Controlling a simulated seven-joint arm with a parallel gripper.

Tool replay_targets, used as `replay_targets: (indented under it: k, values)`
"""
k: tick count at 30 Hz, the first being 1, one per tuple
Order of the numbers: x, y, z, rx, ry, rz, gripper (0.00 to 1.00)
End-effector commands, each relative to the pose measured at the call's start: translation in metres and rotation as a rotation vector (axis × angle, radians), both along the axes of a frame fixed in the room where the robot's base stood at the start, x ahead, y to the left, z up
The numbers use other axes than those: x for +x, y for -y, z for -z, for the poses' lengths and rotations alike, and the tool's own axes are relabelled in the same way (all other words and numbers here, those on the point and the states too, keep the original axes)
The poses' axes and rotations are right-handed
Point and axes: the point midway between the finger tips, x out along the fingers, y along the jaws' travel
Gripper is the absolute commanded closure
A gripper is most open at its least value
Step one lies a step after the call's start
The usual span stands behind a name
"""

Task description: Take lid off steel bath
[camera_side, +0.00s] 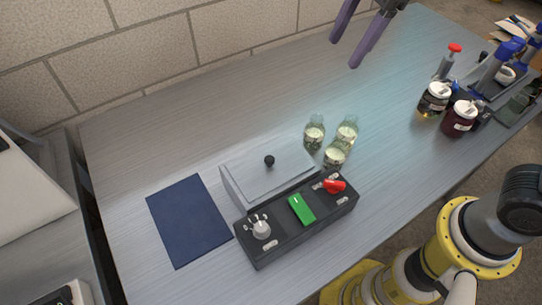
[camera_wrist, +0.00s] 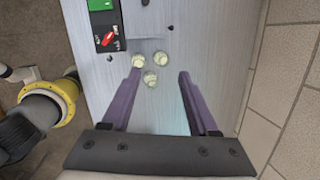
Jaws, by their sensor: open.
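The steel bath (camera_side: 233,192) stands on the metal table, behind a dark control box. Its flat grey lid (camera_side: 250,172) lies on top and has a round black knob (camera_side: 269,160) in the middle. The bath shows only in part at the top edge of the wrist view (camera_wrist: 140,18). My gripper (camera_side: 345,52), with purple fingers, is open and empty at the top of the side view, above the table and well apart from the bath. In the wrist view my open fingers (camera_wrist: 160,75) spread over bare table near three bottles.
Three glass bottles (camera_side: 336,155) stand just right of the bath. The control box (camera_side: 290,245) has a green switch, a red knob and a grey dial. A dark blue mat (camera_side: 189,221) lies bare left of the bath. Jars (camera_side: 434,100) and tools stand at the right.

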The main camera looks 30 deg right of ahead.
Motion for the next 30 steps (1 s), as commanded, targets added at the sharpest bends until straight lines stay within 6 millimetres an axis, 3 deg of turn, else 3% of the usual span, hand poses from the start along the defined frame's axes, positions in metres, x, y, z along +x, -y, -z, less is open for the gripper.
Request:
replay_targets:
  k: [1, 3, 6, 9, 17, 24, 30]
  values:
    - [0.012, -0.024, 0.012, 0.001, -0.045, 0.006, 0.40]
    - [0.021, -0.051, 0.027, -0.002, -0.089, 0.000, 0.40]
    - [0.027, -0.083, 0.050, -0.022, -0.133, -0.055, 0.40]
    - [0.026, -0.102, 0.071, -0.045, -0.169, -0.095, 0.40]
    - [0.017, -0.115, 0.101, -0.063, -0.194, -0.129, 0.40]
    - [0.017, -0.120, 0.146, -0.063, -0.194, -0.129, 0.40]
    - [0.018, -0.123, 0.165, -0.062, -0.191, -0.128, 0.40]
